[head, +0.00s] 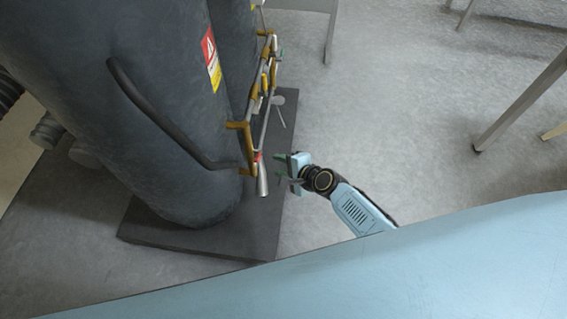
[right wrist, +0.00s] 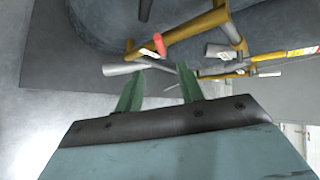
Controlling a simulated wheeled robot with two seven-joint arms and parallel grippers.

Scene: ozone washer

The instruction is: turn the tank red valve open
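The red valve handle (head: 259,157) is a small red piece on the brass pipework at the lower front of the big dark tank (head: 150,100). In the right wrist view the red valve handle (right wrist: 159,44) sticks out from a brass pipe, just beyond the fingertips. My right gripper (head: 279,166) is beside the pipework, to the right of the valve. In the right wrist view my right gripper (right wrist: 160,72) has its two green fingers apart with nothing clearly between them. A silver pipe end (right wrist: 124,68) lies close to the left fingertip; contact cannot be told. My left gripper is not in view.
The tank stands on a dark base plate (head: 190,238). A black curved hose (head: 160,120) runs down the tank's side. More brass and silver pipes (head: 265,75) rise behind the valve. The grey floor (head: 390,90) to the right is clear, with table legs (head: 520,105) farther off.

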